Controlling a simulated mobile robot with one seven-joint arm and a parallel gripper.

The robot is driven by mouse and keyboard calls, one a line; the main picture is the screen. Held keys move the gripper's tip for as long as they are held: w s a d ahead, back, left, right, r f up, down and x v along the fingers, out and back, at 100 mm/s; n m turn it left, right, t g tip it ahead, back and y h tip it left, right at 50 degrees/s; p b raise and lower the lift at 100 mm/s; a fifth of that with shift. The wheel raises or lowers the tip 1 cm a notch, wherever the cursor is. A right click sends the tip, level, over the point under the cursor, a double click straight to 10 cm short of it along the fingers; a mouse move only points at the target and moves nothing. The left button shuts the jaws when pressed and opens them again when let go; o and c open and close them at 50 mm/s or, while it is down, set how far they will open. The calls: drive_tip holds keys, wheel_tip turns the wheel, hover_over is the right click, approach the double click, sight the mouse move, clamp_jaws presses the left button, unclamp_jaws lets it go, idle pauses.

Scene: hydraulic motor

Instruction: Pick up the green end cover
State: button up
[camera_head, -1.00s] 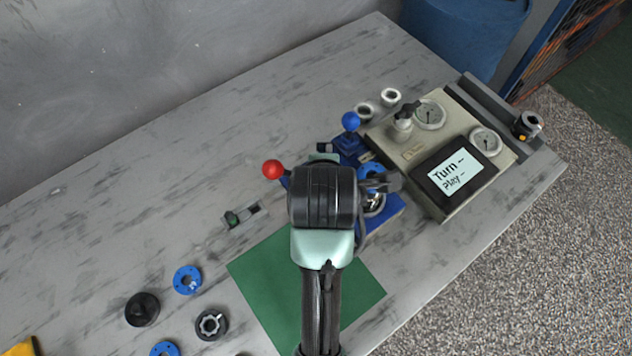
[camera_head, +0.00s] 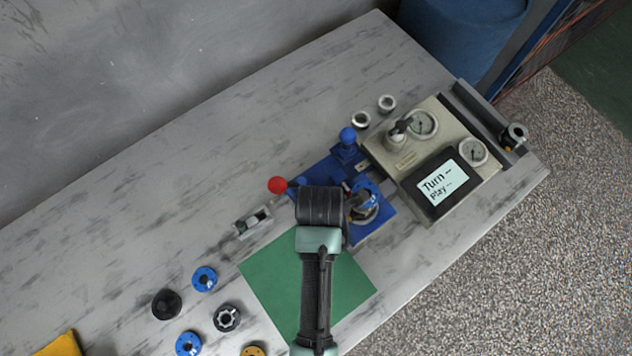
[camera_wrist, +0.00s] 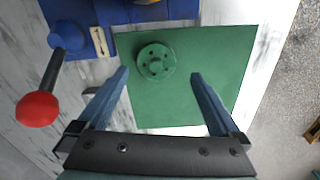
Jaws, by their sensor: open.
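The green end cover (camera_wrist: 156,62) is a round disc with small holes and a dark centre. It lies on the green mat (camera_wrist: 212,82) near the mat's left part in the wrist view. In the head view my arm hides the cover, while the green mat (camera_head: 268,279) shows on both sides of the arm. My gripper (camera_wrist: 162,80) is open and empty, with its blue fingers spread to the left and right of the cover in the picture. The fingers do not touch it and appear above the mat.
A red ball lever (camera_head: 277,185) and a blue fixture (camera_head: 347,150) stand beyond my arm. A gauge box with a screen (camera_head: 443,187) stands at the right. Several round parts, including a black cap (camera_head: 166,304), lie at the lower left.

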drive_tip(key=shift+w+a+f, duration=0.1)
drive_tip(key=shift+f, duration=1.3)
drive_tip(key=shift+w+a+f, duration=0.1)
drive_tip(key=shift+f, duration=1.3)
drive_tip(key=shift+c, duration=0.3)
drive_tip(key=c, duration=1.5)
wheel_tip(320, 180, up, 10)
drive_tip(key=shift+r, duration=0.1)
drive_tip(key=shift+r+p, duration=0.15)
drive_tip(key=shift+p, duration=0.35)
drive_tip(key=shift+r+p, duration=0.5)
drive_tip(key=shift+p, duration=0.2)
drive_tip(key=shift+r, duration=0.1)
